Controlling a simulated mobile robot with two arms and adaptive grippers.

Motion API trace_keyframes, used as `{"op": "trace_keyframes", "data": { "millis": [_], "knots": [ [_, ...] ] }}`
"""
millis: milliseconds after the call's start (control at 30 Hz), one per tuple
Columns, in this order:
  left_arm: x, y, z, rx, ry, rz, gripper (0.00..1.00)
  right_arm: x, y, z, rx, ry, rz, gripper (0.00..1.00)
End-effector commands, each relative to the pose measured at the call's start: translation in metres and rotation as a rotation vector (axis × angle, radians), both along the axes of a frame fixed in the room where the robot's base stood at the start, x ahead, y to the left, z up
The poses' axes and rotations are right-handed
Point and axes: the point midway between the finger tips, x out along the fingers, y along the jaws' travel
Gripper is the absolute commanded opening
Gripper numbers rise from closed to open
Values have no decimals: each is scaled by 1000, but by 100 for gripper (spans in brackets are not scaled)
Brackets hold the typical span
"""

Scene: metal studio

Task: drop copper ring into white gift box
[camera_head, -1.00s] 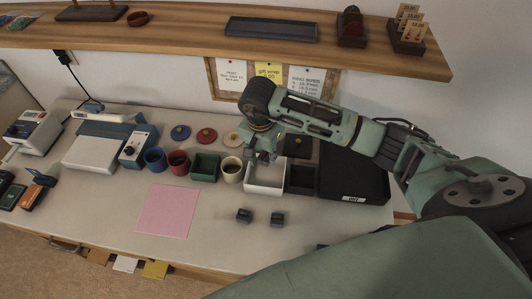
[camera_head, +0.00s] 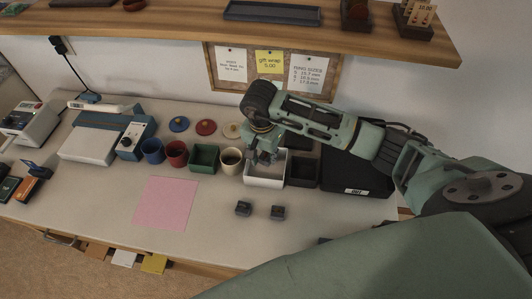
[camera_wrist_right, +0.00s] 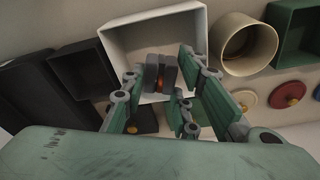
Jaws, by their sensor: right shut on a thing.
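My right gripper (camera_head: 266,157) reaches down over the white gift box (camera_head: 263,182) in the head view. In the right wrist view, my right gripper (camera_wrist_right: 161,76) has its dark fingertips close together with the open white box (camera_wrist_right: 150,20) behind them. A small orange-copper piece of the copper ring (camera_wrist_right: 161,86) shows between the fingertips; the rest of the ring is hidden by them. The gripper is shut on it. The box interior looks empty where visible. My left gripper is not in view.
A dark box (camera_head: 303,171) and a large black tray (camera_head: 357,172) stand right of the white box. A cream cup (camera_head: 230,167) and a green box (camera_head: 204,158) stand to its left. Two small dark blocks (camera_head: 243,208) lie in front, beside a pink sheet (camera_head: 166,203).

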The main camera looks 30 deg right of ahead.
Motion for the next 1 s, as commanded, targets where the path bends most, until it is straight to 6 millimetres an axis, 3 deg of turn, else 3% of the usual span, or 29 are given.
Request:
{"op": "trace_keyframes", "data": {
  "millis": [333,367,600,1000],
  "knots": [
    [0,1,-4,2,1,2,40,0,0,0,0,0,0,11],
    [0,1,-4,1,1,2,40,0,0,0,0,0,0,29],
    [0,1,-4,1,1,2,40,0,0,0,0,0,0,49],
    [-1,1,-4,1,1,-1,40,0,1,9,0,-2,0,49]
  ]
}}
